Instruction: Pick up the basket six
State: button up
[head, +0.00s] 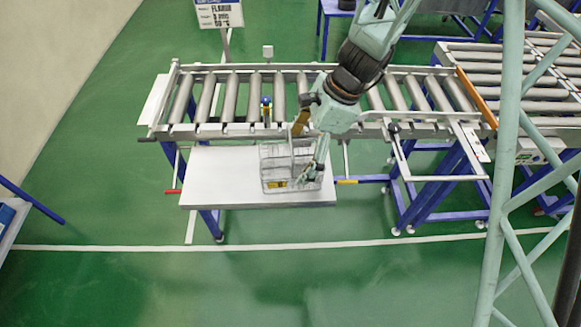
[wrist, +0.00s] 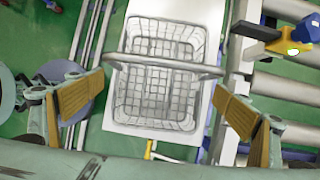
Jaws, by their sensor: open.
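A wire basket (head: 278,182) stands on the right end of a white table in the head view. It also shows in the wrist view (wrist: 158,95), where it looks empty and a grey handle bar (wrist: 165,63) crosses over it. My gripper (head: 305,155) is at the basket in the head view and covers its right part. In the wrist view my gripper (wrist: 155,100) is open, with one tan finger pad on each side of the basket. Neither pad visibly touches the handle. I cannot read any number on the basket.
The white table (head: 225,180) is clear to the left of the basket. A pale lattice frame (head: 500,190) stands at the right.

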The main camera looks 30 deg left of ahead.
aim_at(286, 173)
jog(key=shift+s+a+f, duration=0.1)
jog(key=shift+f, duration=0.1)
dwell(0.3)
jog(key=shift+b+x, duration=0.35)
jog(key=shift+x, duration=2.2)
jog(key=c, duration=1.1)
